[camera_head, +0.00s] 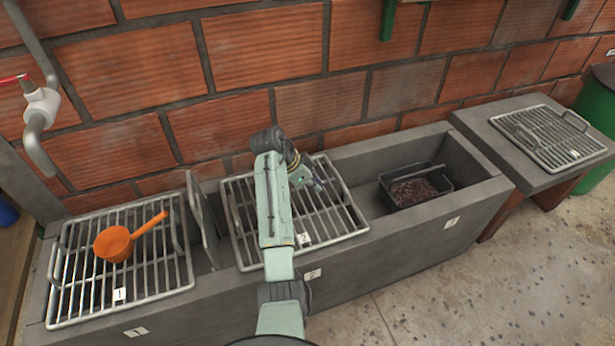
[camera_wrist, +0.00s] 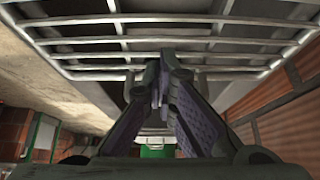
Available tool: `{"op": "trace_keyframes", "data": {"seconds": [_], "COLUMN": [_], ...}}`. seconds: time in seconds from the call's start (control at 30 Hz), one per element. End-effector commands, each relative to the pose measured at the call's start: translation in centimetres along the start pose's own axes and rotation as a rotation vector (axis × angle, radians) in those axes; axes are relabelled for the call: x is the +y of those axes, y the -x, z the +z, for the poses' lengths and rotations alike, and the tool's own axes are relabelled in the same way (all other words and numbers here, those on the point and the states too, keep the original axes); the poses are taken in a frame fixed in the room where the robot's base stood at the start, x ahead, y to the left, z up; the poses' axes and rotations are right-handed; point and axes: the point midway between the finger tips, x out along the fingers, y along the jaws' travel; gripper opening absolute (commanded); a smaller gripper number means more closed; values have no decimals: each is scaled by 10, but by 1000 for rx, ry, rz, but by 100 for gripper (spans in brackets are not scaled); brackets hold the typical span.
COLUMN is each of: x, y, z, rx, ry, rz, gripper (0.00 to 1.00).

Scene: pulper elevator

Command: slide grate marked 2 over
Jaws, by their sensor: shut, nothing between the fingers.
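The grate marked 2 (camera_head: 304,239) is a grey metal grid with raised handles at its left and right sides. It lies on the middle of the concrete trough, partly hidden behind my arm in the head view. My gripper (camera_head: 319,184) is near the right half of this grate, by its right-hand handle. In the wrist view my gripper (camera_wrist: 158,75) has its fingers together with nothing between them, and grate bars (camera_wrist: 200,40) fill the top of the picture. I cannot tell whether the fingers touch the grate.
Grate 1 (camera_head: 119,294) on the left holds an orange scoop (camera_head: 113,244). An upright slab (camera_head: 203,225) stands between grates 1 and 2. The open compartment marked 3 (camera_head: 452,222) holds a black crate (camera_head: 446,190) of dark material. Another grate (camera_head: 548,137) lies on the right-hand bench.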

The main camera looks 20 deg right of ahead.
Motion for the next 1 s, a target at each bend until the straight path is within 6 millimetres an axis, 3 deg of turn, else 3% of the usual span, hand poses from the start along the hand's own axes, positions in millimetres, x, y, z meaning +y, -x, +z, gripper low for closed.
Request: {"op": "trace_keyframes", "data": {"seconds": [0.1, 0.33, 0.87, 1.0], "x": [1, 0, -1, 0], "y": [-25, -37, -43, -58], "z": [0, -29, -37, -60], "rx": [-1, 0, 1, 1], "ry": [2, 0, 1, -5], "rz": [4, -1, -2, 0], "gripper": [0, 0, 0, 0]}}
